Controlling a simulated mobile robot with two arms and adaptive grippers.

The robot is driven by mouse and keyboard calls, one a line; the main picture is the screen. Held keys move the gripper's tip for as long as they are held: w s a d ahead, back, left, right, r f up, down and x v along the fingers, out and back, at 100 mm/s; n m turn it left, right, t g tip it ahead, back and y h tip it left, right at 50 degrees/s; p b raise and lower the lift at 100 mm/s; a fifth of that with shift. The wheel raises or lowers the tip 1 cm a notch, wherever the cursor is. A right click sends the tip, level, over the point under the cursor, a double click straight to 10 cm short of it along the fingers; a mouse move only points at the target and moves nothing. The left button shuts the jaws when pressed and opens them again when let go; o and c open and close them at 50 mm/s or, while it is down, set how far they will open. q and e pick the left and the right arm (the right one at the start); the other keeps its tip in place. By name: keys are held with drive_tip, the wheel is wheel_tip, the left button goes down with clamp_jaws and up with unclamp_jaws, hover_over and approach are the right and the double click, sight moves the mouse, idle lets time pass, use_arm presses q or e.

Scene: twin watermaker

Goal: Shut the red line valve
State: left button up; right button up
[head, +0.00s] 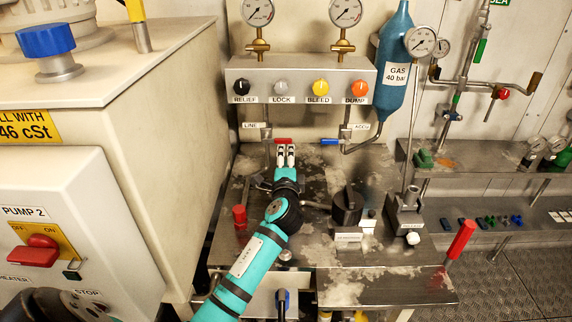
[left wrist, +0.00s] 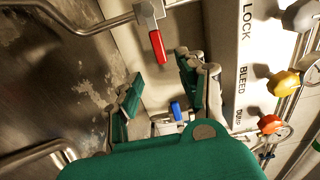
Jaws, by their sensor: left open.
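The red line valve lever (head: 284,140) lies level below the LINE label (head: 251,125), pointing right from its upright pipe. In the left wrist view the red lever (left wrist: 158,46) stands crosswise to its pipe (left wrist: 90,27). My left gripper (head: 286,155) is open in front of the panel, just below the red lever in the head view. In the left wrist view its green-padded fingers (left wrist: 160,92) are spread, with the red lever beyond them and nothing held. Whether a finger touches the lever cannot be told. My right gripper is out of view.
A blue lever (head: 330,142) on the ACCU pipe faces the red one; it also shows between the fingers in the left wrist view (left wrist: 176,111). Coloured knobs (head: 320,88) line the panel above. A black knob (head: 346,207) and red post (head: 240,216) stand on the worn metal bench (head: 315,258).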

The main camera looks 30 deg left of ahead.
use_arm(q)
drive_tip(key=shift+v, duration=1.4)
drive_tip(key=shift+r, duration=0.1)
